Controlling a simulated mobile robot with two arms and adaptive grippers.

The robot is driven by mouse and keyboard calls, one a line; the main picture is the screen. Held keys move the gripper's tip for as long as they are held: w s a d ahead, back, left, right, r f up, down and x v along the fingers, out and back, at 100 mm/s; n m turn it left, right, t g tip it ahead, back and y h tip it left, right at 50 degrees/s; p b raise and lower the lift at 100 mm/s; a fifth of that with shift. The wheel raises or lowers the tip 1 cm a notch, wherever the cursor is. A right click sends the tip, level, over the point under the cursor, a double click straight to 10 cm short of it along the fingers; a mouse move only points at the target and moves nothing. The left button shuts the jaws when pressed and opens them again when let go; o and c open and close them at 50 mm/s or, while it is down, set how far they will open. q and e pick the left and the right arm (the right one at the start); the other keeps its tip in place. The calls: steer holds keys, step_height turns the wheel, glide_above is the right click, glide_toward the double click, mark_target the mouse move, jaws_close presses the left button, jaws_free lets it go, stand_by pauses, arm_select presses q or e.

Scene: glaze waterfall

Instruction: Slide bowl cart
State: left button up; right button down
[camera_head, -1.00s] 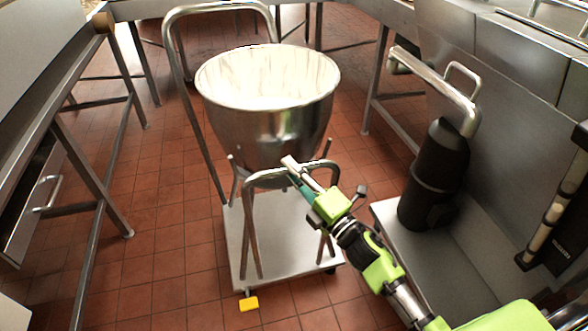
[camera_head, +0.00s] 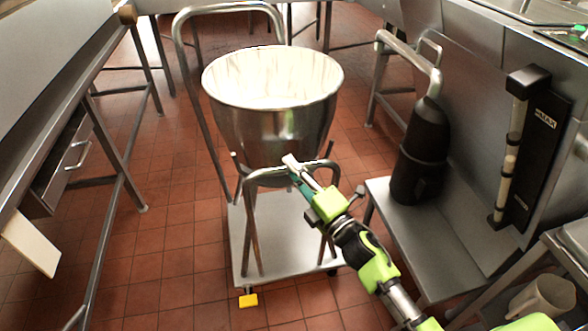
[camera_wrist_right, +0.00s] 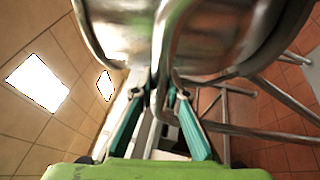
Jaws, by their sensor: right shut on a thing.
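A large steel bowl (camera_head: 268,128) with a pale interior sits on a wheeled cart (camera_head: 285,228) in the middle of the head view. The cart has a flat steel platform, a tall loop handle (camera_head: 199,130) at the back and a lower tube handle (camera_head: 253,228) at the front. My right gripper (camera_head: 295,166) is shut on the top of the front handle, just in front of the bowl. In the right wrist view, its teal fingers (camera_wrist_right: 161,88) close around the tube, with the bowl above (camera_wrist_right: 125,30). My left gripper is not in view.
A steel table (camera_head: 98,120) with a partly open drawer (camera_head: 70,160) stands left of the cart. On the right are a black machine (camera_head: 421,150) on a low steel shelf (camera_head: 450,262) and a wall dispenser (camera_head: 522,145). Tiled floor (camera_head: 165,265) is clear left of the cart.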

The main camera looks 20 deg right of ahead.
steer(key=c, duration=2)
jaws_free()
steer(key=shift+o, duration=0.2)
steer(key=shift+a, duration=0.1)
steer(key=shift+s+f, duration=0.1)
steer(key=shift+s, duration=0.1)
steer(key=v, duration=1.1)
steer(key=shift+s+d, duration=0.2)
steer(key=shift+d, duration=0.05)
